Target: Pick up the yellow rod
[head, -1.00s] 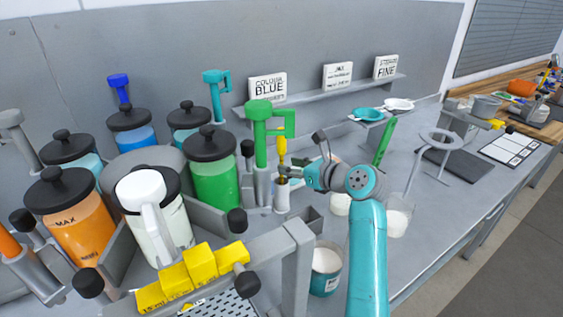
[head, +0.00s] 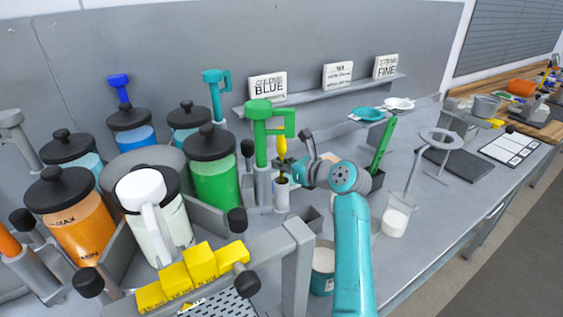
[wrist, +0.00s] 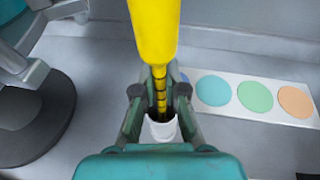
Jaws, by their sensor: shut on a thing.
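The yellow rod (head: 282,152) stands upright with its lower end in a small white-grey holder (head: 281,194), right of the green pump handle. In the wrist view the yellow rod (wrist: 153,28) has a thick upper part and a thin, dark-ringed shaft going down into the white holder cup (wrist: 162,128). My gripper (head: 284,177) reaches in from the right, low on the rod just above the holder. In the wrist view my gripper (wrist: 159,98) has its fingers on both sides of the thin shaft, shut on it. The rod's lowest end is hidden inside the holder.
A strip with coloured discs (wrist: 252,97) lies behind the holder.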

